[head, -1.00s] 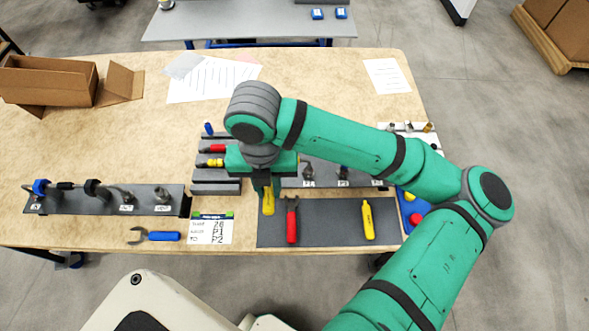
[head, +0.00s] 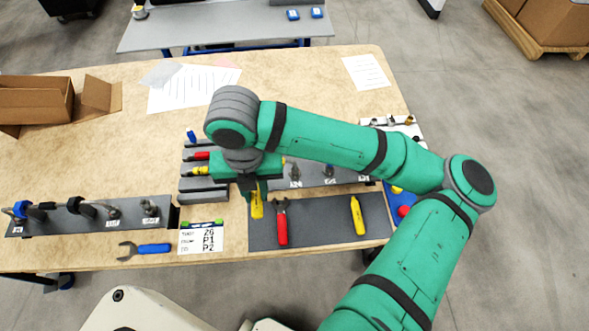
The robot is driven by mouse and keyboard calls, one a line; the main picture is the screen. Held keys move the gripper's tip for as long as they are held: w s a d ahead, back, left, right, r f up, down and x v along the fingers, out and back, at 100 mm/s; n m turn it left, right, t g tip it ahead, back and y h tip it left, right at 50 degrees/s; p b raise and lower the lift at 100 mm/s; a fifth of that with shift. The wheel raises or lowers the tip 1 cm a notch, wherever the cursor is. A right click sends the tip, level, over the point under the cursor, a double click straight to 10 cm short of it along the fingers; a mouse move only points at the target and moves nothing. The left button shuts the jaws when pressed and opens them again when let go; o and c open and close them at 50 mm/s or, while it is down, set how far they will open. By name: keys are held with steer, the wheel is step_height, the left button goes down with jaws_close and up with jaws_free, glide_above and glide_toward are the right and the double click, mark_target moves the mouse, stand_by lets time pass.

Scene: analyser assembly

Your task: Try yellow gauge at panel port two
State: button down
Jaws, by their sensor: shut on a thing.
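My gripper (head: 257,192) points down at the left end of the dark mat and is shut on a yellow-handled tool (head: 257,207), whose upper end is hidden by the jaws. I cannot tell whether the tool still touches the mat. A similar yellow tool (head: 357,216) lies on the mat's right part. Another yellow-handled piece (head: 200,171) lies in the rack left of the gripper. The grey panel (head: 312,181) with labelled fittings stands behind the mat, its left end hidden by my arm. Its labels are too small to read surely.
Red-handled pliers (head: 282,228) lie on the mat (head: 320,230) close right of the gripper. A printed card (head: 201,239), a blue-handled wrench (head: 150,248) and a second fitting strip (head: 65,222) are to the left. The table behind is mostly clear.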

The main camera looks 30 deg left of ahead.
stand_by(0.3)
steer(key=w+d+f+n, duration=0.4)
steer(key=w+d, duration=0.3)
steer(key=d, duration=0.5)
steer(key=shift+w+f, duration=0.4)
steer(key=shift+f, duration=0.25)
steer(key=shift+w+a+f, duration=0.3)
steer(key=shift+a+f, duration=0.1)
steer(key=shift+f, duration=0.4)
steer(key=shift+w+a+f, duration=0.3)
steer(key=shift+a+f, duration=0.1)
steer(key=shift+f, duration=0.4)
steer(key=shift+w+a+f, duration=0.3)
steer(key=shift+a+f, duration=0.1)
steer(key=shift+f, duration=0.4)
stand_by(0.7)
steer(key=shift+w+a, duration=0.75)
steer(key=shift+a, duration=0.15)
stand_by(1.8)
